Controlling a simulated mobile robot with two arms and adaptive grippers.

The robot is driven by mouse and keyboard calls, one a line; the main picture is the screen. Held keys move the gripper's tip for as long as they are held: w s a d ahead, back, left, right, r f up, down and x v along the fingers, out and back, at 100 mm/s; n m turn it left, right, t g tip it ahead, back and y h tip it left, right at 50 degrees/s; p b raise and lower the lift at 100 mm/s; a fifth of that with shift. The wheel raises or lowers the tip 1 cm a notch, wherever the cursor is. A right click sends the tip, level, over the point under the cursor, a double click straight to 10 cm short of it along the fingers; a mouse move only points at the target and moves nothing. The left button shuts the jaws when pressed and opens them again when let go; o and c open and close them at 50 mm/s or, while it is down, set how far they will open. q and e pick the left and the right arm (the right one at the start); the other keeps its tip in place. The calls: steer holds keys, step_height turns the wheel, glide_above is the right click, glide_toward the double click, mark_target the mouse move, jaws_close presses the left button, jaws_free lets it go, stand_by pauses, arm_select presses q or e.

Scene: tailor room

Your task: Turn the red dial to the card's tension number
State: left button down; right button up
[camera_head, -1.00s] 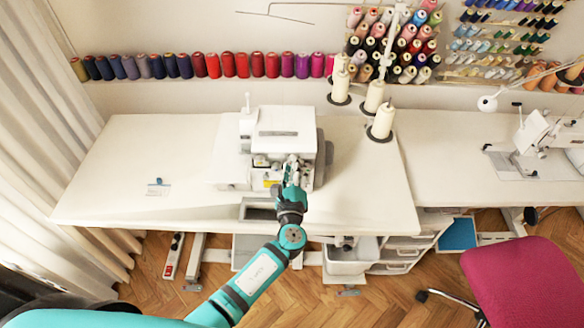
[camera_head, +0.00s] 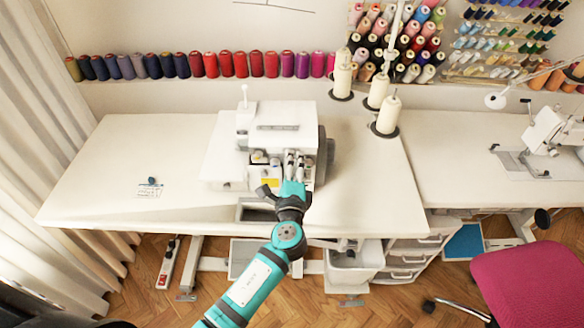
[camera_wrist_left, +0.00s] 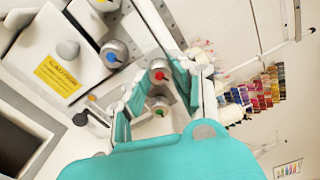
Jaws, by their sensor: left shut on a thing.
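The white sewing machine (camera_head: 282,115) stands on the table. In the left wrist view a dial with a red centre (camera_wrist_left: 158,72) sits between the fingertips of my left gripper (camera_wrist_left: 157,78), which is closed around it. A green-centred dial (camera_wrist_left: 158,107) shows between the same fingers, closer to the palm. In the head view my left gripper (camera_head: 294,162) is at the machine's front and hides the dials there. The card (camera_head: 151,190) lies on the table at the left with a small dark blue thing at its top edge; its print is too small to read.
Another dial with a blue mark (camera_wrist_left: 113,56) and a yellow caution label (camera_wrist_left: 57,77) are close to my left fingers. Thread cones (camera_head: 386,115) stand right of the machine. A magenta chair (camera_head: 530,285) is at the right.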

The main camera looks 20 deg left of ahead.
stand_by(0.3)
arm_select(q)
steer(key=c, duration=1.1)
jaws_free()
steer(key=v, duration=1.2)
steer(key=shift+s, duration=0.1)
